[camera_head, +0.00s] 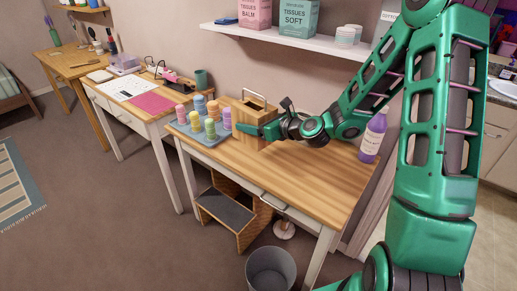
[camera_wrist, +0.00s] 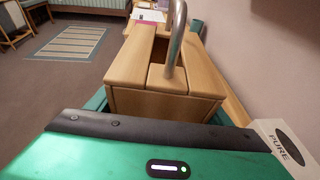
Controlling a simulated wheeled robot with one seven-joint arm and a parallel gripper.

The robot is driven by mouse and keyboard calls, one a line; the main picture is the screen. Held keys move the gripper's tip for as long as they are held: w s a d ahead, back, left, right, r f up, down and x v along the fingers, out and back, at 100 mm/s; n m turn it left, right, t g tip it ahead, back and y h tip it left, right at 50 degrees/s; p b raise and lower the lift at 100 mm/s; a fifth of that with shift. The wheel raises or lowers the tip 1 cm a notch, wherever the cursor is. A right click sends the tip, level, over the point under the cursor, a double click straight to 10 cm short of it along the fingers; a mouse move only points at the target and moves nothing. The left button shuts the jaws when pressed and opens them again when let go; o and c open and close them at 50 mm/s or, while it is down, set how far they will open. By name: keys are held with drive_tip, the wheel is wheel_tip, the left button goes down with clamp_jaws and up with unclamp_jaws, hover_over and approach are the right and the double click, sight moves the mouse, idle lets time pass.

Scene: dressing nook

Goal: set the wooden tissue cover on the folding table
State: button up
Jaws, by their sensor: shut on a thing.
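The wooden tissue cover (camera_head: 252,112), a light box with a metal loop handle on top, is at the back of the near wooden table, right of a tray of bottles. My gripper (camera_head: 258,131) is shut on it from the right side. In the wrist view the cover (camera_wrist: 150,101) fills the space between my green fingers, its handle rising from the slotted top. I cannot tell whether its base touches the tabletop. A plain wooden table with slanted legs (camera_head: 72,62), perhaps the folding table, stands at the far left.
The blue tray (camera_head: 207,142) of several colored bottles stands close left of the cover. A purple bottle (camera_head: 373,136) stands at the right, near my arm. A shelf (camera_head: 300,40) with boxes hangs above. The near table's front (camera_head: 285,172) is clear. A bin (camera_head: 270,271) and step stool (camera_head: 226,208) are below.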

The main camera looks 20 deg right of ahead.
sight(237, 119)
drive_tip(key=shift+n+g+y, duration=0.5)
drive_tip(key=shift+n+y, duration=0.2)
drive_tip(key=shift+y, duration=0.1)
drive_tip(key=a, duration=0.2)
drive_tip(key=w+a, duration=0.1)
drive_tip(key=a, duration=0.1)
drive_tip(key=a+r, duration=0.1)
drive_tip(key=a, duration=0.1)
drive_tip(key=shift+w+a, duration=0.1)
drive_tip(key=shift+w, duration=0.05)
drive_tip(key=shift+w+d+f, duration=0.7)
drive_tip(key=shift+d+f, duration=0.95)
drive_tip(key=shift+f, duration=0.05)
drive_tip(key=shift+w+d+f, duration=0.75)
drive_tip(key=shift+d+f, duration=0.85)
drive_tip(key=shift+f, duration=0.15)
drive_tip(key=shift+w+d+f, duration=0.7)
drive_tip(key=shift+d+f, duration=0.95)
drive_tip(key=shift+f, duration=0.05)
drive_tip(key=shift+f, duration=0.15)
drive_tip(key=o, duration=1.2)
drive_tip(key=shift+o, duration=0.2)
